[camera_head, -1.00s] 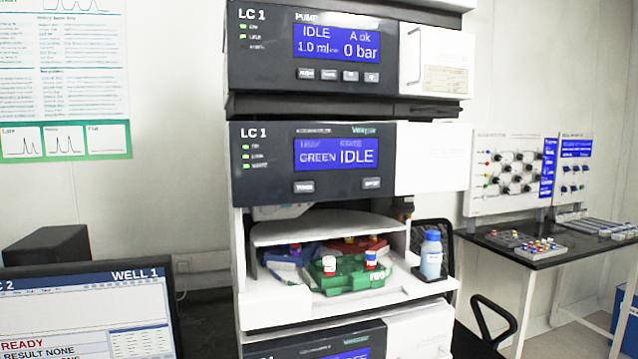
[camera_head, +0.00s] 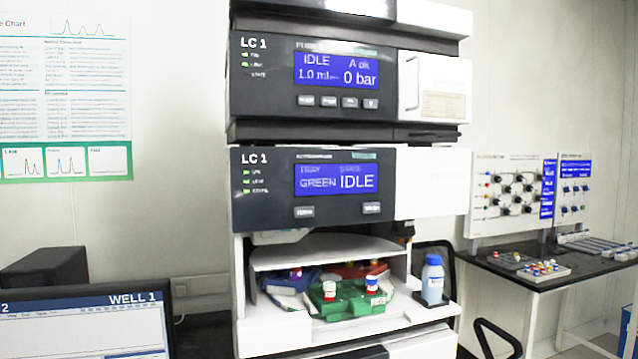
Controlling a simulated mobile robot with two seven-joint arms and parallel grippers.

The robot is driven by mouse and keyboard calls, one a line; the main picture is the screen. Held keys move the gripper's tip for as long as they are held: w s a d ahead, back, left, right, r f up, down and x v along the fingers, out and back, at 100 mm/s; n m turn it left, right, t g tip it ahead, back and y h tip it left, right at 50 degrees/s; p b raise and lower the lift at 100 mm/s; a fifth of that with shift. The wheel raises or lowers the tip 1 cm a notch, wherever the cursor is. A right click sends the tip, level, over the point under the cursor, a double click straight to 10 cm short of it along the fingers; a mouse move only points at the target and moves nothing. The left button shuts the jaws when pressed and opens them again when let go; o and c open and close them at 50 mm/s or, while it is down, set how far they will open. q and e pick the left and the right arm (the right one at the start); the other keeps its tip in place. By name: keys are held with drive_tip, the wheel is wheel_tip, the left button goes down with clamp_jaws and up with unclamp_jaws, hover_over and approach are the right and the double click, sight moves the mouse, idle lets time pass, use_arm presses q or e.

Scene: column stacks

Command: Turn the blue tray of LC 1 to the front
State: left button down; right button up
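The LC 1 autosampler module (camera_head: 316,185) stands in the middle, its open bay below the panel. Its display (camera_head: 337,177) reads "TRAY GREEN" and "IDLE". In the bay, the green tray (camera_head: 345,304) faces the front and carries two vials, one red and white (camera_head: 329,290), one with a blue, white and red look (camera_head: 373,280). The blue tray (camera_head: 288,282) sits behind it at the left with a vial in it, partly hidden. A red tray (camera_head: 364,270) shows behind at the right, also partly hidden. Neither of my grippers is in view.
The LC 1 pump module (camera_head: 350,110) sits above and reads "IDLE" and 0 bar. A blue-capped bottle (camera_head: 433,278) stands right of the bay. A monitor (camera_head: 85,320) is at the lower left. A dark side table (camera_head: 535,265) with racks stands at the right.

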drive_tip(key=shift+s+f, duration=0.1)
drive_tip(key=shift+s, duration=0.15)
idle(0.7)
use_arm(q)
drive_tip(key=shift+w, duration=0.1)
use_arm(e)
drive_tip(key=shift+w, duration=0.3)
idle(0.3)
